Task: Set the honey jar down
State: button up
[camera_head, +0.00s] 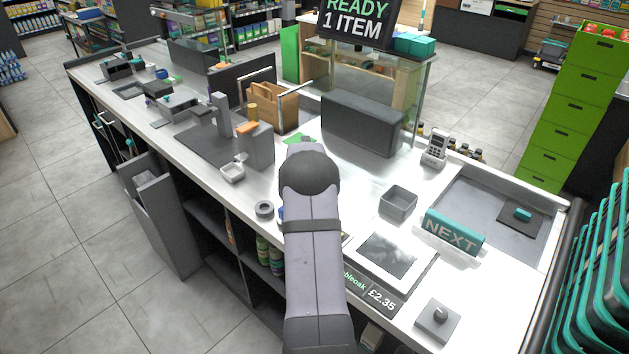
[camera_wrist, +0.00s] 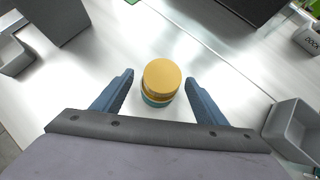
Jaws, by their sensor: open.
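The honey jar (camera_wrist: 161,79), with a round yellow-orange lid and a teal band below it, stands upright on the white counter in the wrist view. My gripper (camera_wrist: 160,80) is open, with one blue finger on each side of the jar. Clear gaps show between the jar and both fingers. In the head view my own arm hides the jar and the gripper.
A grey square bin (camera_head: 398,201) stands right of my arm, with the NEXT bar (camera_head: 453,232) and a card terminal (camera_head: 435,149) beyond. Left are a grey scale post (camera_head: 256,147), a small white dish (camera_head: 232,172) and a tape roll (camera_head: 264,209). Counter around the jar is clear.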

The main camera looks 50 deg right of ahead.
jog(key=shift+w+d+f, duration=0.25)
jog(key=shift+d+f, duration=0.15)
jog(key=shift+f, duration=0.05)
jog(key=c, duration=1.5)
jog(key=shift+r+p, duration=2.95)
jog(key=shift+r, duration=2.15)
